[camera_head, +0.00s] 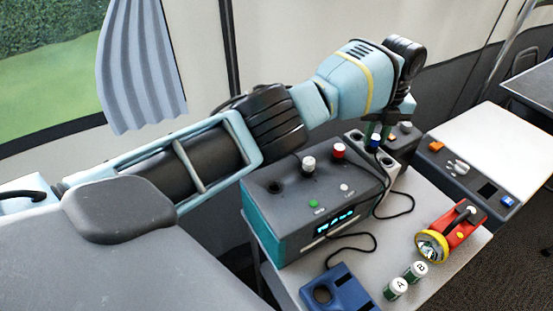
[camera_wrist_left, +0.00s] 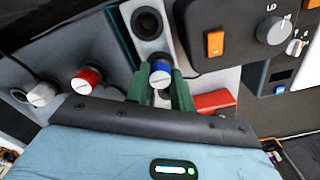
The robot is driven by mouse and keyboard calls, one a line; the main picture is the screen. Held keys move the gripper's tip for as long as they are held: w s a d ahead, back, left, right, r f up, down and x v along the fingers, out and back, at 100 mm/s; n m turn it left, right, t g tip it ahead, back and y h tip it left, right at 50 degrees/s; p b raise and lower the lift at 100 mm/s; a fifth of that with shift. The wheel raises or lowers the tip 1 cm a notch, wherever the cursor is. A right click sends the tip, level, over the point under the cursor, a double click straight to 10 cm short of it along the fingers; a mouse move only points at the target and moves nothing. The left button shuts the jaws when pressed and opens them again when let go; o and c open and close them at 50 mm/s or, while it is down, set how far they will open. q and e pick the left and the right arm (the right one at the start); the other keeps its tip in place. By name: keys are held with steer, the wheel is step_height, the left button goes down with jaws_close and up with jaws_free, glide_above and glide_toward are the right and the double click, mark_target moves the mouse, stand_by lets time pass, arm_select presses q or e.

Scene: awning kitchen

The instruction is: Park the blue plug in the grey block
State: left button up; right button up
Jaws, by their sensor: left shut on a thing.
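The blue plug (camera_wrist_left: 160,74) is between the two green fingers of my left gripper (camera_wrist_left: 160,90) in the left wrist view. In the head view the blue plug (camera_head: 375,141) shows just below my left gripper (camera_head: 374,131), which is shut on it. The grey block (camera_head: 388,198) stands at the right side of the dark box. In the left wrist view the grey block (camera_wrist_left: 128,12) has one open round hole beyond the plug. The plug is over the block; I cannot tell whether its tip is in a hole. My right gripper is not in view.
The dark box (camera_head: 300,225) carries a white plug (camera_head: 308,163), a red plug (camera_head: 338,150) and an empty socket. A black cable loops right of the block.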

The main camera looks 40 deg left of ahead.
mark_target(376, 137)
arm_select(q)
steer(key=shift+f, duration=0.2)
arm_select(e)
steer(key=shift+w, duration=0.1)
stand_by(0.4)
arm_select(q)
steer(key=o, duration=1.3)
steer(key=shift+r, duration=0.1)
steer(key=shift+r+p, duration=0.55)
steer(key=shift+r, duration=2.9)
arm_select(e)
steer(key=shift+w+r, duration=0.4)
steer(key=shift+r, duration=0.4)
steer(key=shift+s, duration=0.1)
